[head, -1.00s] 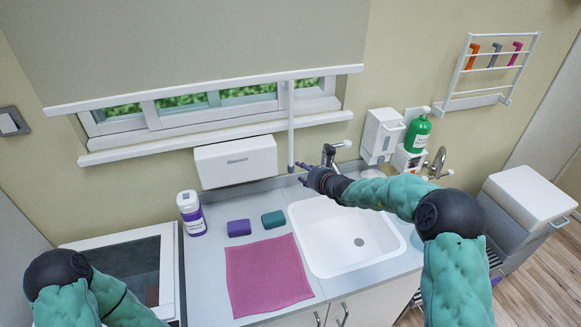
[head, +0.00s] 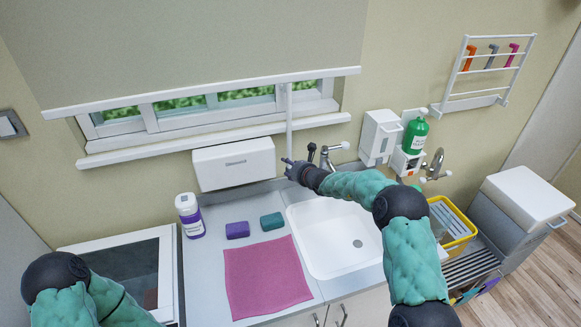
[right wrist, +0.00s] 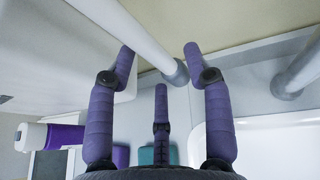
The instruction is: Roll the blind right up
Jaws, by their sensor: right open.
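The grey blind (head: 200,45) hangs over the upper part of the window, its white bottom bar (head: 210,92) above the sill, with green showing below. A white rod (head: 289,118) hangs from the bar's right part down past the sill. My right gripper (head: 287,162) is at the rod's lower end. In the right wrist view its purple fingers (right wrist: 163,50) are spread open, and the white rod (right wrist: 135,38) runs down between them to a grey end (right wrist: 177,73). I cannot tell whether a finger touches it. My left arm is at the lower left; its gripper is out of view.
A white dispenser (head: 233,163) is on the wall left of the rod. The tap (head: 327,155) stands close right of my right gripper, behind the sink (head: 335,250). A bottle (head: 190,215), two blocks and a pink cloth (head: 262,275) lie on the counter.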

